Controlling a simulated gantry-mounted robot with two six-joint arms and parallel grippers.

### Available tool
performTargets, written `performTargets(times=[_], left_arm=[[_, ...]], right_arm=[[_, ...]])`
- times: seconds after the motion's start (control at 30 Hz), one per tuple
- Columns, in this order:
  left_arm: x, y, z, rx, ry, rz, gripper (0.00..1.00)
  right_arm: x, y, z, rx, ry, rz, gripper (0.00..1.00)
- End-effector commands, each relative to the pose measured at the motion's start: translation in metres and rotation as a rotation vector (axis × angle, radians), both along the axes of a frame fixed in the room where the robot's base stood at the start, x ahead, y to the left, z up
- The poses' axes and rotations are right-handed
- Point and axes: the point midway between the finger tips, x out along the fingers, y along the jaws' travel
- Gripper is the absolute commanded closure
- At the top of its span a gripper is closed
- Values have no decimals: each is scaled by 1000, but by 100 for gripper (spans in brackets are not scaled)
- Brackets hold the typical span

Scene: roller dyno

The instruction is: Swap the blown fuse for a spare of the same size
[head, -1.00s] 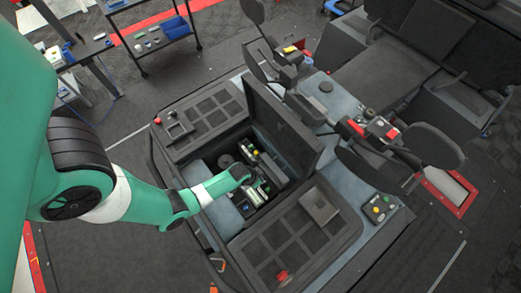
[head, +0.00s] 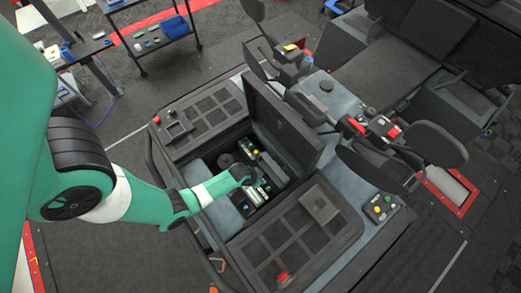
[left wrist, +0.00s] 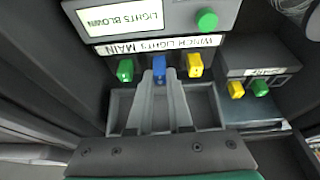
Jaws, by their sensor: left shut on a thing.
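My left gripper (head: 255,180) reaches down into the open compartment in the head view. In the left wrist view its two fingers (left wrist: 161,82) are shut on the blue fuse (left wrist: 163,64). The blue fuse is in the middle of a row, between a green fuse (left wrist: 125,68) and a yellow fuse (left wrist: 194,67). I cannot tell whether the blue fuse is fully seated. The label strip (left wrist: 160,46) by the row reads WINCH LIGHTS MAIN, and a display (left wrist: 128,19) reads LIGHTS BLOWN. A spare holder (left wrist: 250,68) on the right carries a yellow fuse (left wrist: 236,90) and a green fuse (left wrist: 260,88).
A green round button or lamp (left wrist: 206,19) is near the display. Empty grey tray sections (left wrist: 204,104) lie below the fuse row. The compartment's raised lid (head: 283,125) stands beside my gripper. Grid-patterned panels (head: 298,238) flank the opening.

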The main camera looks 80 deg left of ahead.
Motion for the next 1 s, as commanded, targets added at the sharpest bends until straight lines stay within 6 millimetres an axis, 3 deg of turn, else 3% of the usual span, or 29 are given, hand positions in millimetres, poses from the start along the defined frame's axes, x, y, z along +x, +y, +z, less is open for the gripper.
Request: performTargets(times=[1.0], left_arm=[[0, 0, -6, 0, 0, 0, 100]], right_arm=[[0, 0, -4, 0, 0, 0, 100]])
